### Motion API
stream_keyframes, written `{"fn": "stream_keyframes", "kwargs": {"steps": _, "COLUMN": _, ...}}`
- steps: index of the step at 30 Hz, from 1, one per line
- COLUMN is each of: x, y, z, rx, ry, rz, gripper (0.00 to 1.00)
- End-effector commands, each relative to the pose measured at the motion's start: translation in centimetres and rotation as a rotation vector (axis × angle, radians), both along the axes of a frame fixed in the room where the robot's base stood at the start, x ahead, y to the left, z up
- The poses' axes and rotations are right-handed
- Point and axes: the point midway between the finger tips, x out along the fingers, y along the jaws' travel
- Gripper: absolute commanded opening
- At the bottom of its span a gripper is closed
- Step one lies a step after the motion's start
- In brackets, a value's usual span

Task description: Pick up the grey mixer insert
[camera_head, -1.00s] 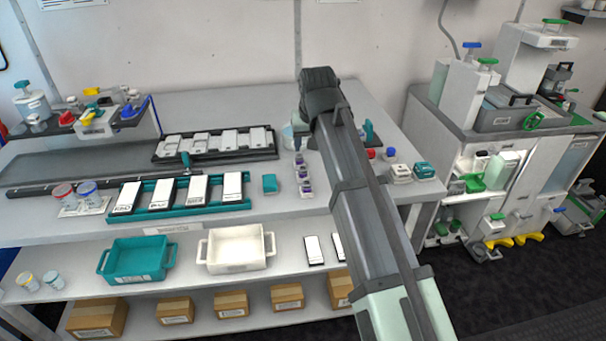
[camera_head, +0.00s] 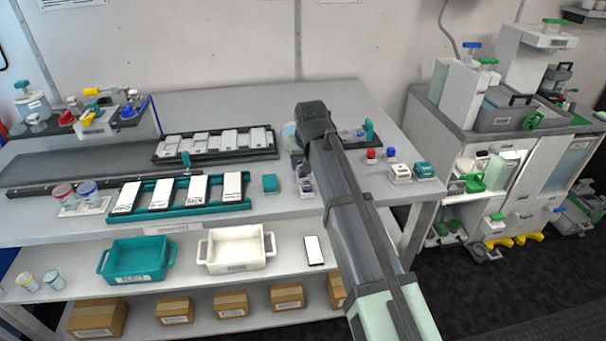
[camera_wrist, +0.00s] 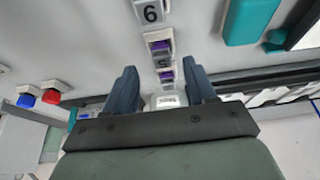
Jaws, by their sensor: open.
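My gripper (camera_wrist: 160,85) is open in the wrist view, its two dark blue fingers pointing at the tabletop. A small white block (camera_wrist: 167,101) shows between the finger bases. I cannot tell for certain which piece is the grey mixer insert. In the head view the row (camera_head: 305,180) stands on the upper table, partly hidden by my arm. My fingers are hidden there behind the arm. Nothing is seen held.
A teal rack (camera_head: 181,207) with white-topped blocks and a small teal block (camera_head: 269,183) lie left of the row. Red (camera_head: 371,153) and blue (camera_head: 390,153) knobs and white and teal boxes (camera_head: 400,172) stand to the right.

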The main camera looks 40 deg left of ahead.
Motion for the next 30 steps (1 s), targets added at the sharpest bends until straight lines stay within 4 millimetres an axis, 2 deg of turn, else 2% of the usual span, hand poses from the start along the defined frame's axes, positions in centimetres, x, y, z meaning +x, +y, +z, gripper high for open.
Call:
{"fn": "stream_keyframes", "kwargs": {"steps": 6, "x": 0.6, "y": 1.0, "z": -2.5, "rx": -0.001, "ry": 0.001, "rz": 0.0, "gripper": 0.55}}
{"fn": "stream_keyframes", "kwargs": {"steps": 15, "x": 0.7, "y": 1.1, "z": -3.0, "rx": -0.001, "ry": 0.001, "rz": 0.0, "gripper": 0.54}}
{"fn": "stream_keyframes", "kwargs": {"steps": 30, "x": 0.7, "y": 1.1, "z": -3.0, "rx": -0.001, "ry": 0.001, "rz": 0.0, "gripper": 0.07}}
